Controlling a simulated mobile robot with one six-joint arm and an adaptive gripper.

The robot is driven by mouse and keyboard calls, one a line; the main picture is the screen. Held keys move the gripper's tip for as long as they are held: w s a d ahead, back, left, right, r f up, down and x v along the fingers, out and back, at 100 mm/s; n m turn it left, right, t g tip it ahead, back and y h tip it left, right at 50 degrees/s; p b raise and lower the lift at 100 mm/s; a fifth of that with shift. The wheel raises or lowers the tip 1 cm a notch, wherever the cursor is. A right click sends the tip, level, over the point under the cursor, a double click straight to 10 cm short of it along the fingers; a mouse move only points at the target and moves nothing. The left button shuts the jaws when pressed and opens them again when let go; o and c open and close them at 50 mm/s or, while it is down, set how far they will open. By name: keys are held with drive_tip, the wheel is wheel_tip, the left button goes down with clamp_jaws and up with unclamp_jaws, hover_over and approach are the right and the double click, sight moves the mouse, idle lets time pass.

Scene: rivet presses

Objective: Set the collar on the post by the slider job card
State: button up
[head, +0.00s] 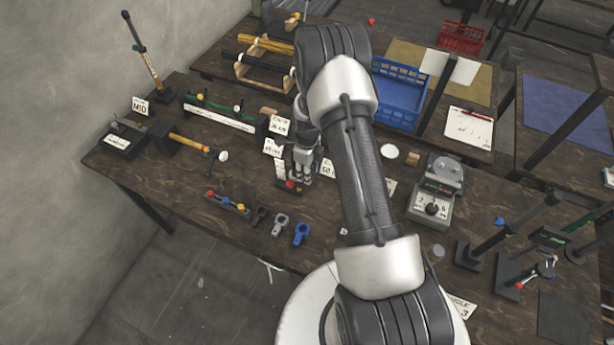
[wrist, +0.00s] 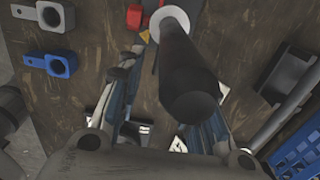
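Three ring-ended pieces with short handles, which look like collars, lie at the table's front: a black one (head: 258,216), a grey one (head: 280,224) and a blue one (head: 301,234). The grey (wrist: 48,14) and blue (wrist: 52,64) ones also show in the wrist view. My gripper (head: 300,176) points down behind them, close to a small red part (head: 290,185). In the wrist view a dark cylinder (wrist: 190,75) with a pale far end lies between my fingers. It hides the fingertips, and I cannot tell whether they touch it. An upright post (head: 144,55) stands at the back left, beside the MID card (head: 140,105).
A rail with a red knob (head: 228,202) lies left of the collars. A dial box (head: 432,200) stands right of my arm. Black brackets (head: 500,262) stand farther right. Small cards (head: 280,126) stand behind my gripper. A blue crate (head: 398,95) is on the back table.

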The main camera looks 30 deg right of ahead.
drive_tip(key=shift+f, duration=1.5)
clamp_jaws()
